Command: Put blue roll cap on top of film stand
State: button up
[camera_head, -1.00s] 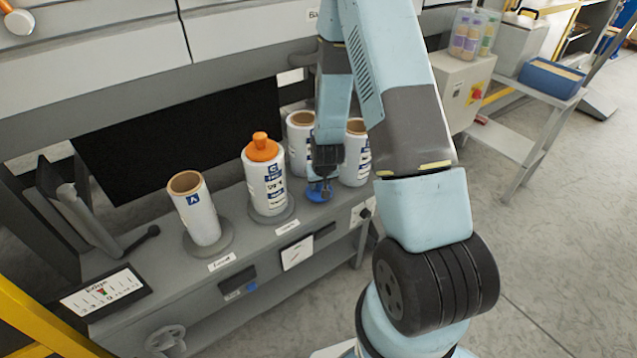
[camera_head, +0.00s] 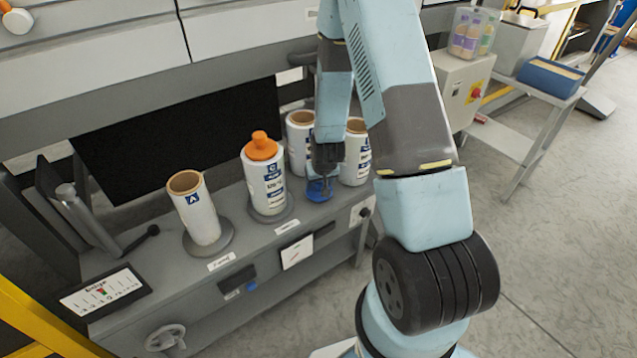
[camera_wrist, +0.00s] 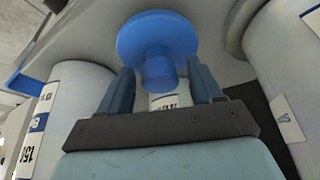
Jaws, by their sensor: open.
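The blue roll cap (camera_head: 318,192) sits on the grey bench top in front of the rear rolls. In the wrist view the blue cap (camera_wrist: 157,38) shows a round disc and a narrower knob. My gripper (camera_head: 321,178) points down at the cap. In the wrist view my gripper (camera_wrist: 160,72) is open, with one finger on each side of the knob and gaps visible. A white roll marked A (camera_head: 200,216), open on top, stands on a round grey base (camera_head: 224,246). Another white roll (camera_head: 267,190) wears an orange cap (camera_head: 262,147). I cannot tell which stand is the film stand.
Two uncapped white rolls stand close to my gripper, one behind left (camera_head: 299,140) and one at right (camera_head: 356,165). A label board (camera_head: 105,293) lies at the bench's left end. The grey machine housing overhangs the back. The bench's front strip is mostly clear.

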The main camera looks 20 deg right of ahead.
jog(key=w+d+r+v, duration=0.1)
jog(key=w+v, duration=0.1)
jog(key=v, duration=3.2)
jog(key=s+r+t, duration=0.1)
jog(key=s+r, duration=1.2)
jog(key=s, duration=0.4)
jog(key=shift+s+r, duration=0.25)
jog(key=shift+s, duration=0.05)
